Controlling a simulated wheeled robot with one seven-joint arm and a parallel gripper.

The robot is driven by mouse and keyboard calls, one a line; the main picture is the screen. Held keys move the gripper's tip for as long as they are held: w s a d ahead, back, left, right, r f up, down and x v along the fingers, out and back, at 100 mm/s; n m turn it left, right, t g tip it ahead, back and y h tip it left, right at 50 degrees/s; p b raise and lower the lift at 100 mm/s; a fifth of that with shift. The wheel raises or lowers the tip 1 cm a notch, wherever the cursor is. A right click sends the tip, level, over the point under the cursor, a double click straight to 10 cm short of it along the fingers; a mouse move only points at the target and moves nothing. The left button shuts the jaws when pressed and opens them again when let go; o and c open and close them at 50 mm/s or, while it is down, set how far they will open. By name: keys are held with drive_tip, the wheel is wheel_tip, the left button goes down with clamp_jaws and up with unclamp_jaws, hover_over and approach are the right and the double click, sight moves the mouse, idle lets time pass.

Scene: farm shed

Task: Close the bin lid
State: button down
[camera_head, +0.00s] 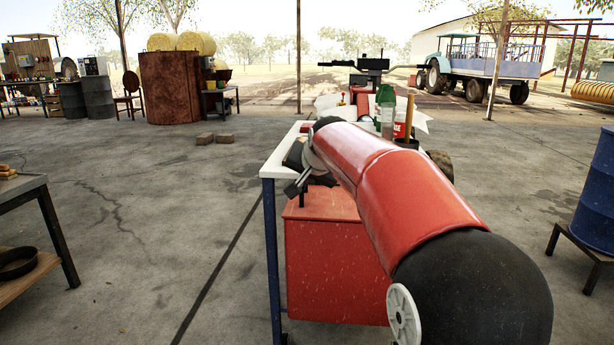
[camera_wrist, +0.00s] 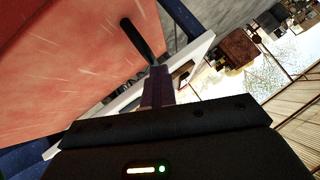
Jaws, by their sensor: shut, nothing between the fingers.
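The red bin (camera_head: 335,265) stands on the floor below the white table, with its front facing me. A flat, lighter red top shows at its upper edge, but my red arm covers much of it, so I cannot tell how far the lid is shut. My gripper (camera_head: 298,187) is shut and empty at the bin's upper left, by the table's edge. In the wrist view, its fingers (camera_wrist: 158,85) are together beside a red speckled surface (camera_wrist: 70,60). A black bar (camera_wrist: 138,40) sticks out from that surface just beyond the fingertips; contact is unclear.
The white table (camera_head: 278,160) on blue legs bears a green bottle (camera_head: 386,100) and other items. Concrete floor is clear between bench and table.

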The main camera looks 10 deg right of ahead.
drive_tip(key=shift+a+f, duration=0.15)
drive_tip(key=shift+f, duration=0.4)
drive_tip(key=shift+r, duration=0.15)
drive_tip(key=s+r+p, duration=0.3)
drive_tip(key=s+r, duration=0.4)
drive_tip(key=r, duration=0.4)
drive_tip(key=s+f+n+g, duration=0.2)
drive_tip(key=s+f+n, duration=0.1)
drive_tip(key=s+f, duration=0.9)
drive_tip(key=s+d+f+n+g, duration=0.1)
drive_tip(key=s+f+n+g, duration=0.1)
drive_tip(key=s+f, duration=0.9)
drive_tip(key=s, duration=0.8)
drive_tip(key=shift+s+d+f+n+g+h, duration=0.25)
drive_tip(key=shift+d+f+n+g+h, duration=0.05)
drive_tip(key=shift+f+n+g+h, duration=0.1)
